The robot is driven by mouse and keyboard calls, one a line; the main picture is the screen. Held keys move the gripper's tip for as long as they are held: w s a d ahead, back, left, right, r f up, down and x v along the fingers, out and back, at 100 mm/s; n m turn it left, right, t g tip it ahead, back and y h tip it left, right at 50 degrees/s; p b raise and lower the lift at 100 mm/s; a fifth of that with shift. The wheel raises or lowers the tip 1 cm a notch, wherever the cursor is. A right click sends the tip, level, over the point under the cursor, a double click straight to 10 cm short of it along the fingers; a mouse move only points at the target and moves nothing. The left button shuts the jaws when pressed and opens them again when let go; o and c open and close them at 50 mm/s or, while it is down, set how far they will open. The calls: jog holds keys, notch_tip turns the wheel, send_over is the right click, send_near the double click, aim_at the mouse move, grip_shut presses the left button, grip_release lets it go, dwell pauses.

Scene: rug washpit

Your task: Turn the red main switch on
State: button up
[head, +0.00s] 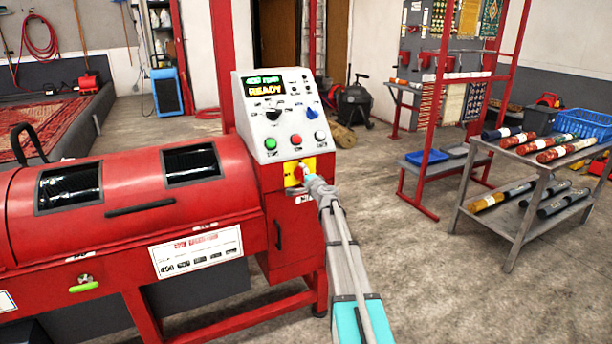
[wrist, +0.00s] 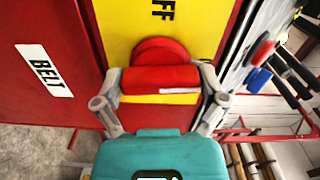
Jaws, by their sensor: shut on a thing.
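The red main switch (head: 299,172) sits on a yellow plate (head: 292,181) on the front of the red machine, below its control panel. In the wrist view, the red switch (wrist: 160,79) has a bar-shaped handle with a small white mark at its right end, in front of a round red base. My gripper (wrist: 162,85) is shut on this handle, with one finger at each end. In the head view, my gripper (head: 305,178) hides part of the switch. Black letters "FF" show at the top of the yellow plate in the wrist view; the rest of the word is cut off.
The panel (head: 287,115) has a lit display (head: 265,88) reading READY, with green, red and white buttons and two knobs. The red machine drum (head: 120,200) is at left. A grey cart (head: 530,165) with rolls stands at right. Open concrete floor lies between.

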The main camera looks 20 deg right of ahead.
jog(key=shift+m, duration=0.6)
jog(key=o, duration=0.8)
jog(key=shift+s, duration=0.15)
jog(key=s, duration=1.1)
jog(key=shift+s+d, duration=0.25)
jog(key=shift+s, duration=0.15)
